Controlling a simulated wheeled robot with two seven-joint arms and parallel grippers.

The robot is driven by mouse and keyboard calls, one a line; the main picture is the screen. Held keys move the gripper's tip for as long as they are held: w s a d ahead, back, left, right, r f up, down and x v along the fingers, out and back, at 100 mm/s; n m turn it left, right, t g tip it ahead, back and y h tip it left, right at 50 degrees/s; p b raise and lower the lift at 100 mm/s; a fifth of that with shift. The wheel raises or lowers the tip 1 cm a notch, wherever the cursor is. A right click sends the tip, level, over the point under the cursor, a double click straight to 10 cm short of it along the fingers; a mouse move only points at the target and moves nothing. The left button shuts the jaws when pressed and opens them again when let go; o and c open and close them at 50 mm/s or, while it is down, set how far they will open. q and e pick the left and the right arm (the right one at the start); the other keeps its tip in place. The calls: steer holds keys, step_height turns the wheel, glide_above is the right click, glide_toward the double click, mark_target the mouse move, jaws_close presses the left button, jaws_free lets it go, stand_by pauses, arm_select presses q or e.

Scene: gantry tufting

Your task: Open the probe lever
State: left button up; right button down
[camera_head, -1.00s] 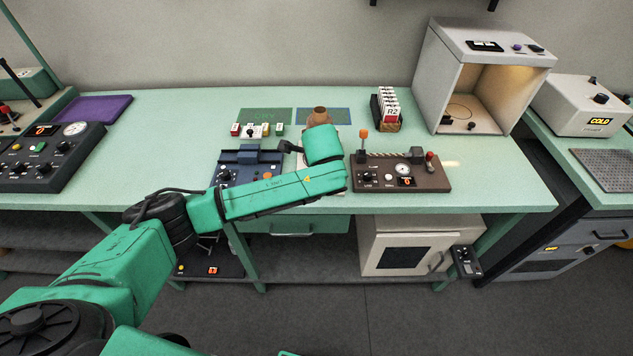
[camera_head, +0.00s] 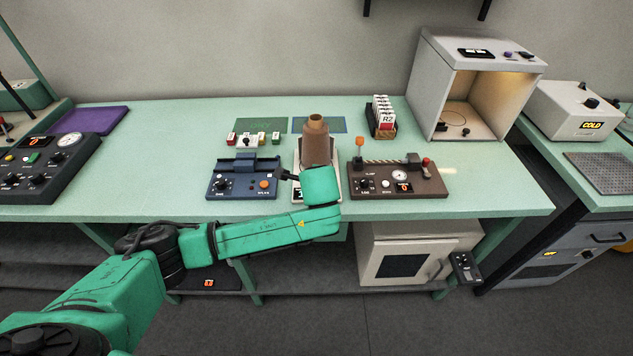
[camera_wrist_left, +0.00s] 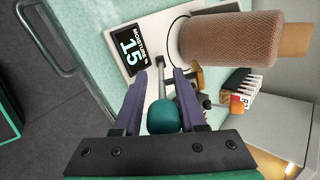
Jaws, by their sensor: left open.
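The probe lever (camera_wrist_left: 161,72) is a thin metal rod ending in a round teal knob (camera_wrist_left: 164,117). It stands by the white moisture meter (camera_head: 299,158), whose display (camera_wrist_left: 132,44) reads 15 in the left wrist view. My left gripper (camera_wrist_left: 158,84) is open, its two purple fingers on either side of the knob and rod. I cannot tell whether either finger touches them. In the head view my left forearm and wrist hide the fingers and the lever. A brown yarn cone (camera_head: 316,145) stands upright on the meter. My right gripper is not in view.
A blue control box (camera_head: 243,182) stands left of the meter, and a brown box (camera_head: 398,183) with a gauge and levers stands close on its right. A card holder (camera_head: 382,120) and an open grey cabinet (camera_head: 430,85) are behind.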

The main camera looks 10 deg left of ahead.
arm_select(q)
steer(key=shift+r, duration=0.1)
steer(key=b+v, duration=0.1)
steer(key=v, duration=1.3)
steer(key=shift+r, duration=0.15)
steer(key=shift+s+d, duration=0.1)
steer(key=shift+s, duration=0.05)
